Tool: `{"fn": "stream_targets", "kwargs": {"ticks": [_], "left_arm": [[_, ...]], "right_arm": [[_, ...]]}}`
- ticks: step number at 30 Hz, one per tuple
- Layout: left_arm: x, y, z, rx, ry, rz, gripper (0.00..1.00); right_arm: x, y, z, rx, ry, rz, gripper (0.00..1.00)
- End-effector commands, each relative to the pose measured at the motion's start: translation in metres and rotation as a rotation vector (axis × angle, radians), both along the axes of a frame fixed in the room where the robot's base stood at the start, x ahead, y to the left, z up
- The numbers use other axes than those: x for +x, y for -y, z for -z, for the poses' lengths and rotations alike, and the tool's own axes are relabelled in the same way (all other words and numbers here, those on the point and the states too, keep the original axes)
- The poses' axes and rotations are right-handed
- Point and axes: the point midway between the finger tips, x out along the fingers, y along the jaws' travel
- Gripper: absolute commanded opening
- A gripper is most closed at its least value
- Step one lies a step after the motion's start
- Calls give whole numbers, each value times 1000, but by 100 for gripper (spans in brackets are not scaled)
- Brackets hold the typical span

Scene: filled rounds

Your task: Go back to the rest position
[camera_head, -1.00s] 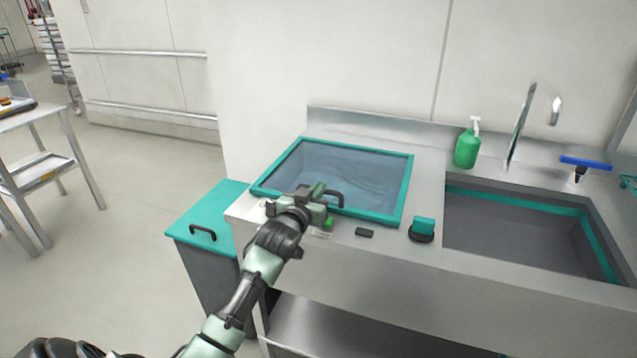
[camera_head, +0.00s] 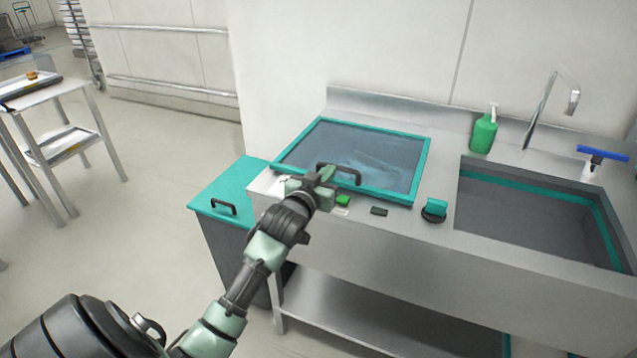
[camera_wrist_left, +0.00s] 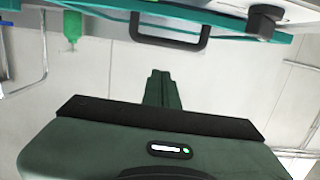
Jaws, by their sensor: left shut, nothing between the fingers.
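My left gripper (camera_head: 325,177) is at the front edge of a teal-framed glass lid (camera_head: 421,165) set in the steel counter, just in front of the lid's black handle (camera_head: 340,172). In the left wrist view the fingers (camera_wrist_left: 160,88) are together with nothing between them. The black handle (camera_wrist_left: 170,42) shows beyond them there, apart from the fingers. My right gripper is not in view.
A sink (camera_head: 530,215) with a faucet (camera_head: 545,110) and green soap bottle (camera_head: 483,133) is at the right. A teal-topped bin (camera_head: 225,190) stands left of the counter. A small green button (camera_head: 343,200) and teal-black knob (camera_head: 435,209) sit along the counter front. A metal table (camera_head: 60,95) is far left.

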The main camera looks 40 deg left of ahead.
Motion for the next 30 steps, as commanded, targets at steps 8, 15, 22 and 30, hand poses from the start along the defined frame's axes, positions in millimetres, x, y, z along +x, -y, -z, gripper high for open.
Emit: {"fn": "stream_targets", "kwargs": {"ticks": [8,15,22,30], "left_arm": [[-45,11,0,0,0,0,0],[-54,12,-2,0,0,-1,0],[-66,28,23,0,-84,16,0],[-171,113,141,2,-560,129,0]], "right_arm": [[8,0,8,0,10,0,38],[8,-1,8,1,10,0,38],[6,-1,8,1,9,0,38],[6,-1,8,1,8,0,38]]}}
